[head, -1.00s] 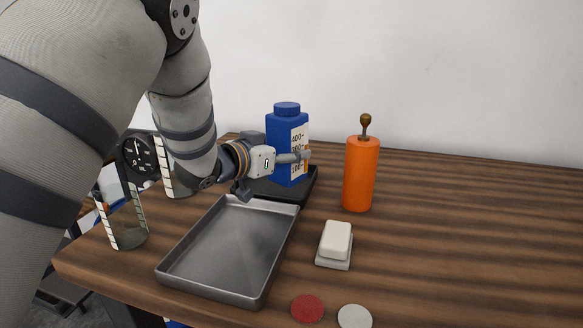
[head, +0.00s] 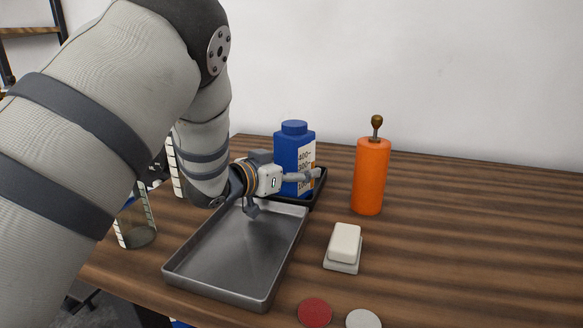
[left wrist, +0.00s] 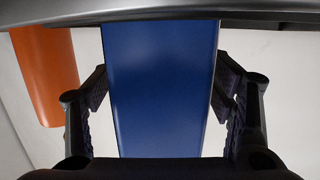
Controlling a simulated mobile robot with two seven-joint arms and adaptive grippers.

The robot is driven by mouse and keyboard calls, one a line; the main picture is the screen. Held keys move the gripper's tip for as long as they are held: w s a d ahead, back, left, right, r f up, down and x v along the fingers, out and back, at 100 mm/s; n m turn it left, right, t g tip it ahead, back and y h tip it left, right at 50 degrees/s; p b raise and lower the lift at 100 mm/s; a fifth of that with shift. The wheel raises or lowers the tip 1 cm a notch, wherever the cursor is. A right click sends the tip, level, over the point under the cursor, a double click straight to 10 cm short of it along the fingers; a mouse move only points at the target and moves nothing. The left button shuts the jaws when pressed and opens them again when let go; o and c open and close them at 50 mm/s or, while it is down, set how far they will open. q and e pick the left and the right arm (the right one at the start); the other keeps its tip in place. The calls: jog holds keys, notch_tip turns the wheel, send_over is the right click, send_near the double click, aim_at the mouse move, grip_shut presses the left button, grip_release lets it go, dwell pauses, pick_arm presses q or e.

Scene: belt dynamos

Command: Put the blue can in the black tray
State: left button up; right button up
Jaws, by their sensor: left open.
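The blue can (head: 290,150), a blue bottle-like container with a cap and a white graduated label, stands upright in the black tray (head: 319,190) at the back of the table. My left gripper (head: 290,181) is low beside the can in the head view, with one finger across its front. In the left wrist view the can (left wrist: 160,90) fills the space between the two open fingers. The can's lower part and much of the black tray are hidden behind my gripper. My right gripper is not in view.
A grey metal tray (head: 215,281) lies empty in front of the black tray. An orange cylinder (head: 370,178) with a knob stands to the right. A white block (head: 344,245), a red disc (head: 315,312) and a grey disc (head: 363,319) lie nearer. A glass jar (head: 138,233) is at left.

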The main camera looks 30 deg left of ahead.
pick_arm(q)
jog(key=shift+s+r, duration=0.2)
jog(key=shift+r, duration=0.05)
jog(key=p+v, duration=0.2)
jog(key=v, duration=0.8)
jog(key=shift+s+a+r, duration=0.1)
jog(key=shift+s+r, duration=0.15)
jog(key=shift+s, duration=0.5)
jog(key=shift+f, duration=0.15)
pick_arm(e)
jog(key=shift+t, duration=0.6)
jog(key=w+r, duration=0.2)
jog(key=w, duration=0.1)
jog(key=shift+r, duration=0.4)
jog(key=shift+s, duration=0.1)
